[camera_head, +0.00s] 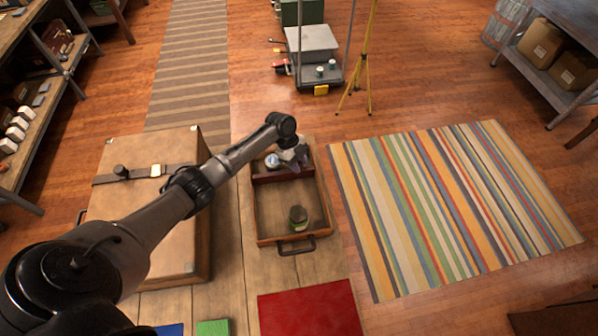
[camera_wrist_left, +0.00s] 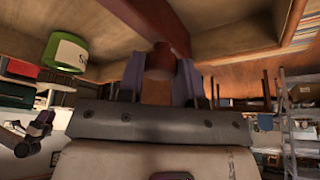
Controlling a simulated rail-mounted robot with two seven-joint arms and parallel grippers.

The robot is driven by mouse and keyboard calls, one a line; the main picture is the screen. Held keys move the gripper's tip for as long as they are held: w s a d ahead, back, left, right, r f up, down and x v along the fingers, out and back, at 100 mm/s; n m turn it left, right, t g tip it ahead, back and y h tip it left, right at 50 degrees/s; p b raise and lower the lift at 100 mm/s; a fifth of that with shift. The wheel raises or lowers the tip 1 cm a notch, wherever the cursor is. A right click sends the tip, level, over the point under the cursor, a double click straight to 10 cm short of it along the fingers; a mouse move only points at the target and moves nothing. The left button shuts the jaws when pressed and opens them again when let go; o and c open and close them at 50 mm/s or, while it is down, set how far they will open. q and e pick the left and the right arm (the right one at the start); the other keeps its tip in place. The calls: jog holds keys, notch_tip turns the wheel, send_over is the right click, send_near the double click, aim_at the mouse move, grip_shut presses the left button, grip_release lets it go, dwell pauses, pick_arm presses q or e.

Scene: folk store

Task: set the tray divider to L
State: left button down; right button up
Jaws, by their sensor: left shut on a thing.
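The wooden tray (camera_head: 262,225) stands on the table, with a handle on its near side. Its dark red divider (camera_head: 272,178) runs across it, towards the far end; the divider also shows in the left wrist view (camera_wrist_left: 150,22). My left gripper (camera_head: 297,158) is at the far right part of the tray, over the divider. In the left wrist view my gripper (camera_wrist_left: 160,78) is shut on the divider's reddish-brown knob (camera_wrist_left: 160,60), one finger on each side. No L mark can be made out.
A large brown case (camera_head: 150,220) stands left of the tray. A red mat (camera_head: 310,310) lies in front.

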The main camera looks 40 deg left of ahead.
pick_arm(q)
jog(key=shift+a+f, duration=0.1)
jog(key=c, duration=1.3)
grip_release()
jog(key=shift+o, duration=1.2)
jog(key=shift+w+a, duration=0.1)
jog(key=shift+w, duration=0.05)
jog(key=shift+r, duration=0.2)
jog(key=v, duration=1.3)
jog(key=shift+r+p, duration=0.3)
jog(key=shift+r, duration=0.05)
